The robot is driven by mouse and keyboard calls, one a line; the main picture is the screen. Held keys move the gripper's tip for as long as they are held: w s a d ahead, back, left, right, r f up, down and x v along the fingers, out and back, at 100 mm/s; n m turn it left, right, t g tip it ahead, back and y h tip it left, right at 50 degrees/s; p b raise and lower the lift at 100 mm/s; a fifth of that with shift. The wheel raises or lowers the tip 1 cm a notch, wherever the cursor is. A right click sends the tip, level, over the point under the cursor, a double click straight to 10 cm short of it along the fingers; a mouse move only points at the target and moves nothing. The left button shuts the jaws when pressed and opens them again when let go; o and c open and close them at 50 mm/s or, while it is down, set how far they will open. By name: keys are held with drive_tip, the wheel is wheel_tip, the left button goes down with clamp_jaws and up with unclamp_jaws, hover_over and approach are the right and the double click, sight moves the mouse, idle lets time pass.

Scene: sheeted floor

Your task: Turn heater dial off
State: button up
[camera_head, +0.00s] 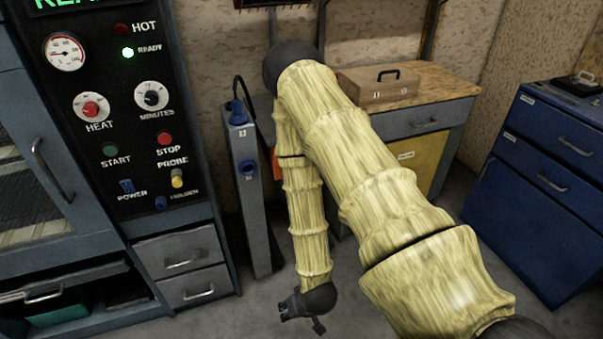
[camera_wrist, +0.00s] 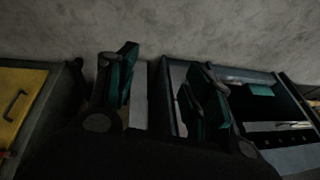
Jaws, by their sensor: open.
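The heat dial (camera_head: 91,107) is a red-centred knob on a white disc, above the word HEAT on the black control panel (camera_head: 75,165) at the left of the head view. My gripper (camera_head: 304,318) hangs low near the floor, right of and well below the panel, touching nothing that I can see. In the wrist view its two fingers (camera_wrist: 160,95) are spread apart with nothing between them. The dial does not show in the wrist view. The exact pointing of the dial is too small to read.
A minutes dial (camera_head: 151,95), stop button (camera_head: 165,139) and probe knob (camera_head: 177,178) crowd the panel. A grey post (camera_head: 247,190) stands between panel and arm. A workbench (camera_head: 440,92) and blue cabinet (camera_head: 540,185) stand to the right. Open floor (camera_head: 255,310) lies in front.

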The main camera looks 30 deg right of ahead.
drive_tip(key=w+d+r+m+t+b, duration=0.2)
drive_tip(key=w+d, duration=0.1)
drive_tip(key=w, duration=0.3)
drive_tip(key=w+d+r+m+t+h+b, duration=0.1)
drive_tip(key=w+d+r+m+t+b, duration=0.2)
drive_tip(key=w, duration=0.4)
drive_tip(key=w+d+m+t+b, duration=0.1)
drive_tip(key=w+d+t, duration=0.1)
drive_tip(key=w+d, duration=0.3)
drive_tip(key=w+d+r+m+t+h+b, duration=0.4)
drive_tip(key=w+d+r+m+t+b, duration=0.15)
drive_tip(key=w+d+r, duration=0.65)
drive_tip(key=x, duration=0.8)
drive_tip(key=shift+w+d+f+m+t, duration=0.25)
drive_tip(key=shift+d+m+t, duration=0.1)
drive_tip(key=shift+d+m, duration=0.1)
drive_tip(key=c, duration=1)
